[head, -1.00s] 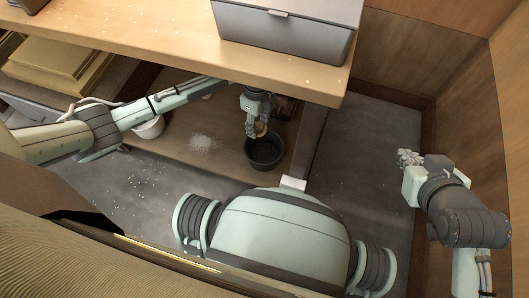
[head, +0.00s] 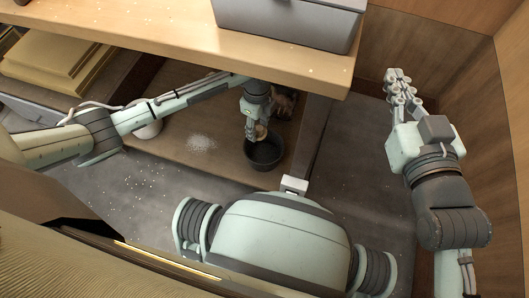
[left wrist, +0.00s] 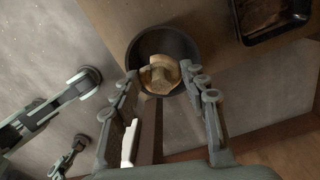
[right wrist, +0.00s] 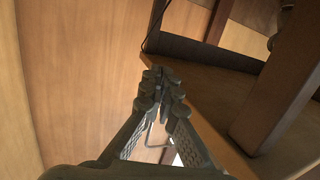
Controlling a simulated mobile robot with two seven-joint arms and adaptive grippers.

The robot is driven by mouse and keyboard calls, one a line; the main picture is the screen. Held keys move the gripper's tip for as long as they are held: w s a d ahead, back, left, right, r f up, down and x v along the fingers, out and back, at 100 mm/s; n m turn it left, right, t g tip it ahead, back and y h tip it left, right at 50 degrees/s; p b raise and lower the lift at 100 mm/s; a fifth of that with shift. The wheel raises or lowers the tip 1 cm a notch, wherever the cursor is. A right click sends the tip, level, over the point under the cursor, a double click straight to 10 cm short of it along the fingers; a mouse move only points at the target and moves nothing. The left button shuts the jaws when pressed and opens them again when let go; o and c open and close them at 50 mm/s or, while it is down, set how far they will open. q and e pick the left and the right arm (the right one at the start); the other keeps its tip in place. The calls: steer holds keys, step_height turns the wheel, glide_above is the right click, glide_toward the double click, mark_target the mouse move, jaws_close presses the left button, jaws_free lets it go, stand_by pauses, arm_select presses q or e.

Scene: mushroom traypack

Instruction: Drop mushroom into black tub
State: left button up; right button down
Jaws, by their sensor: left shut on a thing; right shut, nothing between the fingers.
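The black tub (head: 268,160) stands on the lower wooden shelf in the head view. It also shows in the left wrist view (left wrist: 136,52). A tan mushroom (left wrist: 160,74) is between the fingertips of my left gripper (left wrist: 160,86), in front of the tub's opening. In the head view my left gripper (head: 257,133) is shut on the mushroom (head: 261,131) at the tub's far rim. The exact height above the tub is hard to tell. My right gripper (head: 401,84) is raised at the right, shut and empty. Its fingertips meet in the right wrist view (right wrist: 161,88).
A dark tray (left wrist: 242,30) with brownish contents lies beside the tub. A pale bowl (head: 149,130) is partly hidden behind my left arm. White grains (head: 201,143) lie on the shelf. A wooden upper shelf (head: 150,45) bearing a grey box (head: 290,25) overhangs the area.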

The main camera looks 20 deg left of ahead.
arm_select(q)
steer(key=shift+f+b, duration=0.4)
steer(key=shift+f, duration=0.05)
arm_select(e)
steer(key=shift+s+a+r+t+y, duration=0.1)
steer(key=shift+a+r+t+y, duration=0.2)
steer(key=shift+r, duration=0.5)
steer(key=shift+a+r+t+y, duration=0.1)
steer(key=shift+a+r+t, duration=0.35)
steer(key=shift+r, duration=0.3)
steer(key=shift+s+a+r+t+y, duration=0.1)
steer(key=shift+a+r+t+y, duration=0.2)
steer(key=shift+r, duration=0.5)
arm_select(q)
steer(key=o, duration=0.9)
step_height(320, 180, up, 8)
steer(key=shift+f, duration=0.2)
